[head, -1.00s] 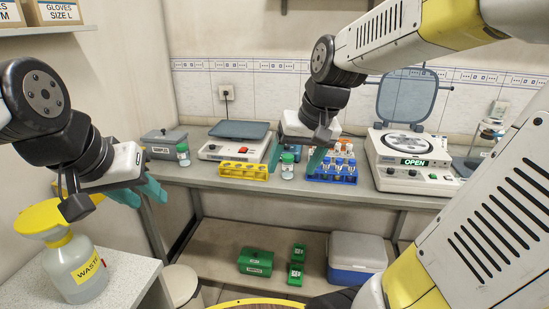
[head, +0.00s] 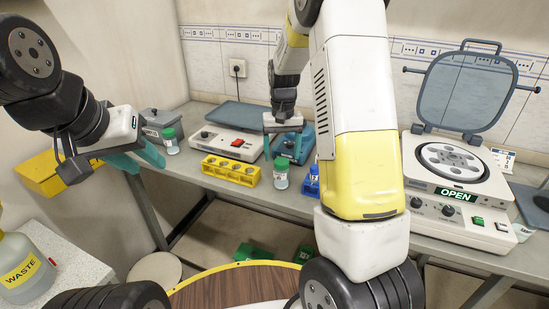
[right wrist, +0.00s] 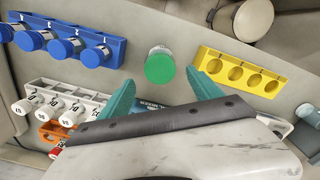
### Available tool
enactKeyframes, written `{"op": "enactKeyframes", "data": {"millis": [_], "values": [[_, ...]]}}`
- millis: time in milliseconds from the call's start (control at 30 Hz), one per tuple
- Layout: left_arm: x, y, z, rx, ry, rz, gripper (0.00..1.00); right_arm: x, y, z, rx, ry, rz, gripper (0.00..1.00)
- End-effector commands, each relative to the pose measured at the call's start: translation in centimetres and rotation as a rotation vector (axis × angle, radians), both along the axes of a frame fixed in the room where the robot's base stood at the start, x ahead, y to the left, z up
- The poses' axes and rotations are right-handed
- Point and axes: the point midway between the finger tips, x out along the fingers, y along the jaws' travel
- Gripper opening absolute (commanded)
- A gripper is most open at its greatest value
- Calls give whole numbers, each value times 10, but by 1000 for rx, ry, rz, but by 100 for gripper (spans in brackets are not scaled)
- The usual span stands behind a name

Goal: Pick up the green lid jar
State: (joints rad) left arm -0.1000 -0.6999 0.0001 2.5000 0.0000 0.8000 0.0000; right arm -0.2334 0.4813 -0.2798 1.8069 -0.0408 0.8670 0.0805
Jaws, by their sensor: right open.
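A small clear jar with a green lid (head: 282,172) stands upright on the bench, right of the yellow rack. A second green lid jar (head: 170,142) stands further left at the back. My right gripper (head: 283,146) is open and empty, its teal fingers just behind and above the nearer jar. In the right wrist view, the green lid (right wrist: 160,67) lies ahead of the gap between the open fingertips (right wrist: 162,89), with nothing held. My left gripper (head: 150,166) hangs over the left side, its fingers apart and empty, away from both jars.
A yellow rack (head: 231,169) stands close left of the nearer jar. A blue rack with capped tubes (right wrist: 75,45) is on its other side, mostly hidden by my right arm in the head view. An open centrifuge (head: 455,180) stands at right, a waste bottle (head: 25,268) at left.

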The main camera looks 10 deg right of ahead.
Motion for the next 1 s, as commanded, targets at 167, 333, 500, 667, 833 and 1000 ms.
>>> {"op": "enactKeyframes", "data": {"millis": [167, 333, 500, 667, 833, 1000], "values": [[0, 0, 0, 0, 0, 0, 36, -1, 0, -19, -2, 4, 0, 74], [0, 0, 0, 0, 0, 0, 36, -6, 2, -39, -1, 4, 0, 74], [0, 0, 0, 0, 0, 0, 36, -12, 3, -64, -1, 4, -1, 74], [0, 0, 0, 0, 0, 0, 36, -12, 3, -76, 0, 2, 0, 74], [0, 0, 0, 0, 0, 0, 36, -11, 3, -76, 0, 0, 0, 74], [0, 0, 0, 0, 0, 0, 36, -11, 3, -76, 0, 0, 0, 48]]}}
